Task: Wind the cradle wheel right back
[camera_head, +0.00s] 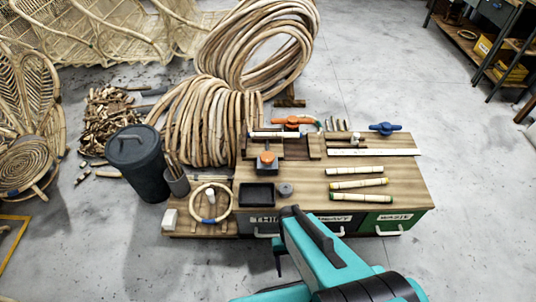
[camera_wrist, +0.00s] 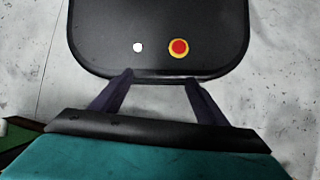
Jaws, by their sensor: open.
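On the workbench (camera_head: 310,172) an orange winged handle (camera_head: 292,122) stands at the back, by a cradle (camera_head: 282,147) with a pale cane piece across it. A blue winged handle (camera_head: 385,129) stands at the back right. A round orange knob (camera_head: 267,157) tops a dark block at the left. I cannot tell for sure which of these is the cradle wheel. My gripper (camera_wrist: 158,80) is open and empty in the wrist view, away from the bench top. In the head view my teal arm hides the bench's front middle.
Several cane pieces (camera_head: 358,184) lie on the bench's right, near a pale ruler-like strip (camera_head: 373,152). A black tray (camera_head: 257,194) and a cane ring (camera_head: 211,202) are at the left. A dark bin (camera_head: 138,163) and large cane coils (camera_head: 207,122) flank the bench. The floor at right is clear.

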